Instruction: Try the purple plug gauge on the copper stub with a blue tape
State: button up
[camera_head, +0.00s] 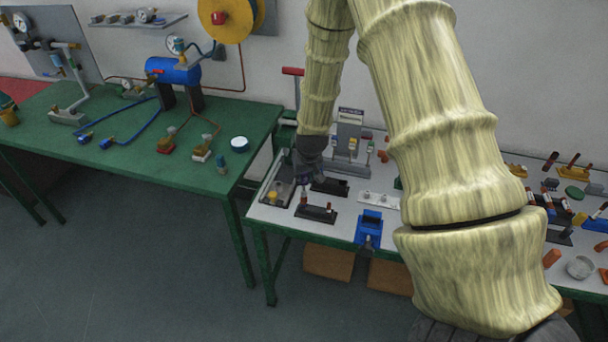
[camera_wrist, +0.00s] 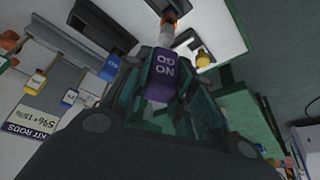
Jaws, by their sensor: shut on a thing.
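My gripper (camera_head: 306,172) is at the left end of the white bench top. In the wrist view my gripper (camera_wrist: 158,100) is shut on the purple plug gauge (camera_wrist: 163,72), whose body reads "NO GO". A pale pin extends from the gauge towards the top of the wrist view. Its end meets or overlaps an orange-copper stub end (camera_wrist: 169,18); I cannot tell whether they touch. No blue tape can be made out on that stub. In the head view the gauge is a small purple patch, mostly hidden by the fingers.
A dark block (camera_head: 318,213) with a copper piece stands just in front of my gripper. A blue device (camera_head: 369,225) is to its right. A sign and rack (camera_head: 348,140) stand behind.

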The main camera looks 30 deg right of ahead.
jog(key=shift+f+b, duration=0.4)
jog(key=shift+f, duration=0.25)
jog(key=shift+r, duration=0.25)
dwell(0.7)
jog(key=shift+r+p, duration=0.45)
jog(key=shift+r+p, duration=1.25)
jog(key=shift+r, duration=0.75)
jog(key=shift+f, duration=0.1)
